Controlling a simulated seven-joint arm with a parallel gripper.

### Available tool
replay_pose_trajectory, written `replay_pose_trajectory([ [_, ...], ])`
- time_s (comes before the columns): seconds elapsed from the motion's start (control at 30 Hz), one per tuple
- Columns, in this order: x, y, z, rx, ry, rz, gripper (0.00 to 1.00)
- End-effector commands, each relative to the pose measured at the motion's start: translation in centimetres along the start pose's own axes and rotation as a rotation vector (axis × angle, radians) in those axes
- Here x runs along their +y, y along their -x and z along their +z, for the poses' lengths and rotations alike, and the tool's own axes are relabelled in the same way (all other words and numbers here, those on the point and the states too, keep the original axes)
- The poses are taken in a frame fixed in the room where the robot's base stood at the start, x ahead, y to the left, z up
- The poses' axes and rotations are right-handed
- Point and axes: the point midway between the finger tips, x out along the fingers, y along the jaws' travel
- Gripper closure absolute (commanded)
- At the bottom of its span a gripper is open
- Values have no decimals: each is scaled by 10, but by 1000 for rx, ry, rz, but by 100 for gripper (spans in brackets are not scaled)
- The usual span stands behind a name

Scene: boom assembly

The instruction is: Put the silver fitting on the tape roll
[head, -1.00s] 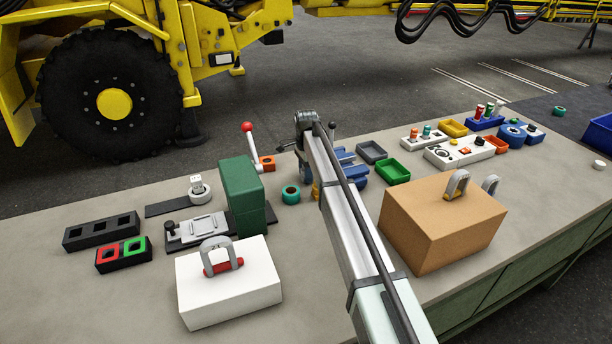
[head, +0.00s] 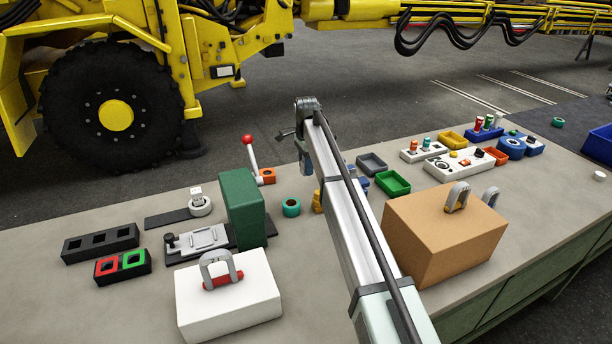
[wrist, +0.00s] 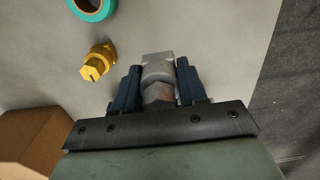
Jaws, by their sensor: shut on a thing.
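In the wrist view my gripper (wrist: 157,84) is shut on the silver fitting (wrist: 158,67), a grey metal piece with a hex-shaped part between the dark blue fingers. A teal tape roll (wrist: 92,6) lies flat on the bench, cut off by the top edge of the wrist view, up and left of my gripper and apart from it. In the head view the teal roll (head: 291,207) lies right of the green block, its hole facing up.
A yellow brass fitting (wrist: 96,63) lies near my gripper, left of it in the wrist view. A cardboard box (head: 445,235) stands right of my arm. A green block (head: 243,208) and a white box (head: 227,298) stand left. A red-knobbed lever (head: 250,155) rises behind the teal roll.

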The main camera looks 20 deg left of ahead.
Motion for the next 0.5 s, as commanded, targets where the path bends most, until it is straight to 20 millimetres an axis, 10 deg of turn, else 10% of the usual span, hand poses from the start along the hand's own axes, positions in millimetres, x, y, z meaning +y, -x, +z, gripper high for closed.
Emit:
replay_pose_trajectory([
  [0.5,58,47,65,0,3,-2,100],
])
